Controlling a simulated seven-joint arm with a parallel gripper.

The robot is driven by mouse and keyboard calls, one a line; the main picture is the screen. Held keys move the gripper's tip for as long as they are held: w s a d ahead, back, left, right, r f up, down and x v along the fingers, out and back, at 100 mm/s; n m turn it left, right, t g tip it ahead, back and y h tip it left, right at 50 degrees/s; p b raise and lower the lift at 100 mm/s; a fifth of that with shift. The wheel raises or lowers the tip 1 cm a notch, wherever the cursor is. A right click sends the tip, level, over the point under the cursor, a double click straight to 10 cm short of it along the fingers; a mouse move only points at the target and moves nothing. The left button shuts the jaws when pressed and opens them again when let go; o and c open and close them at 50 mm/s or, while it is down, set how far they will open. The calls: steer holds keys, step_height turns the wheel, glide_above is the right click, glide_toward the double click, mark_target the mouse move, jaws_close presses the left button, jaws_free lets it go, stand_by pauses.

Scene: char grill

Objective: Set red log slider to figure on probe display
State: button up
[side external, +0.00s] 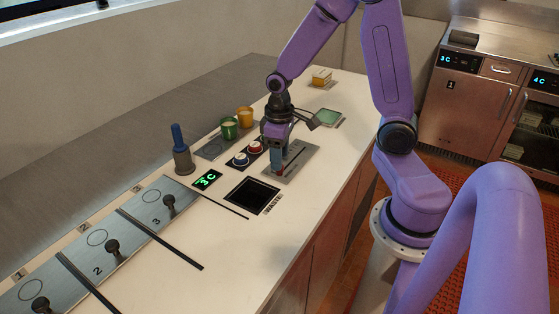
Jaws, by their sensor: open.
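The probe display (207,180) is a small black panel on the white counter. It shows "3C" in green, tilted in this view. The fingers hide part of the plate and slot. I cannot make out the red log slider's knob or its setting; it may be behind the fingers.
A square dark waste opening (252,194) is in front. Two fridges at right show "3C" (459,60) and "4C" (540,80).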

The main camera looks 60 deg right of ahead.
mark_target(291, 162)
steer(key=shift+f, duration=1.15)
jaws_close()
steer(key=shift+d, duration=3.2)
jaws_free()
steer(key=shift+r, duration=0.1)
step_height(291, 162, up, 17)
steer(key=shift+r, duration=0.15)
